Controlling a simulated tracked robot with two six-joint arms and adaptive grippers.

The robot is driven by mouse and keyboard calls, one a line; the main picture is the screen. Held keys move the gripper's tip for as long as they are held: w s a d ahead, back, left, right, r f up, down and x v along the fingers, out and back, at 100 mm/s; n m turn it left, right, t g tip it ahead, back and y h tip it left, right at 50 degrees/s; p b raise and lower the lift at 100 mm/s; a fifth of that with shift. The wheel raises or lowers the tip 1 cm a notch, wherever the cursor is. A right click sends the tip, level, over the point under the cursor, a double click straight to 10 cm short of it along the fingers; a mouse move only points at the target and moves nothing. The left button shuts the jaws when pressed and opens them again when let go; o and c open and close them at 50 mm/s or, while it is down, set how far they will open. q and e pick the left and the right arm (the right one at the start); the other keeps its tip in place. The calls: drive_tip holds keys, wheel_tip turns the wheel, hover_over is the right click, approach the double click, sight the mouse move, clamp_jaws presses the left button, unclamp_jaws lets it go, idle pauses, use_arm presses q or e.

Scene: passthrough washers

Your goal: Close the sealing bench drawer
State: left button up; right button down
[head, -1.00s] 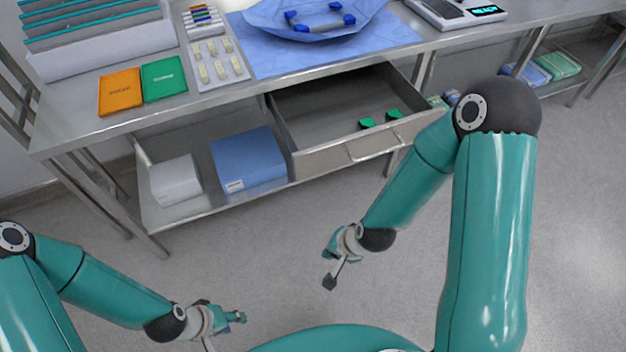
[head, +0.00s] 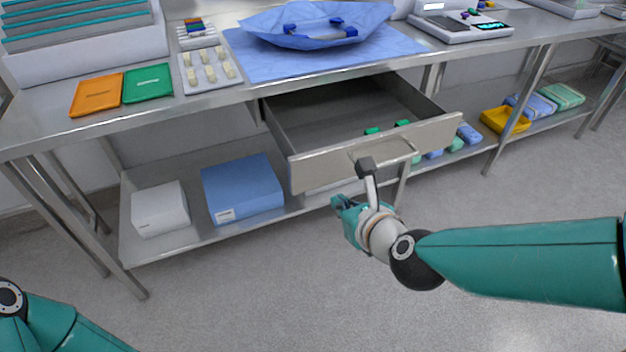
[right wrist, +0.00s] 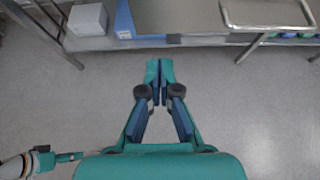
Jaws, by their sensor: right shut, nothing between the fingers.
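The sealing bench drawer (head: 325,168) stands pulled out under the steel bench (head: 205,108). Its inside shows, with two small green items (head: 372,131) in it. Its bar handle (head: 398,154) is on the front panel, partly hidden by a dark part of my right wrist. My right gripper (head: 338,202) is shut and empty, just below and in front of the drawer front. Its fingertips meet in the right wrist view (right wrist: 158,64), apart from the drawer. My left gripper (right wrist: 72,156) shows small at the lower left of the right wrist view; its jaws are unclear.
A lower shelf holds a white box (head: 160,208), a blue box (head: 242,188) and a yellow tray (head: 505,121). Bench legs (head: 520,110) stand right of the drawer. The bench top carries a blue wrap (head: 300,25) and a scale (head: 460,27). The floor in front is clear.

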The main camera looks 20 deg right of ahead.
drive_tip(key=p, duration=0.2)
approach(310, 176)
wheel_tip(310, 176, down, 4)
drive_tip(key=w, duration=0.2)
drive_tip(key=shift+w+a+r+p, duration=0.1)
drive_tip(key=shift+w+r+p, duration=0.15)
drive_tip(key=shift+w, duration=0.35)
drive_tip(key=shift+w+r+p, duration=0.1)
drive_tip(key=shift+w+p, duration=0.15)
drive_tip(key=shift+w, duration=0.4)
drive_tip(key=shift+w+f, duration=0.1)
drive_tip(key=shift+w, duration=0.55)
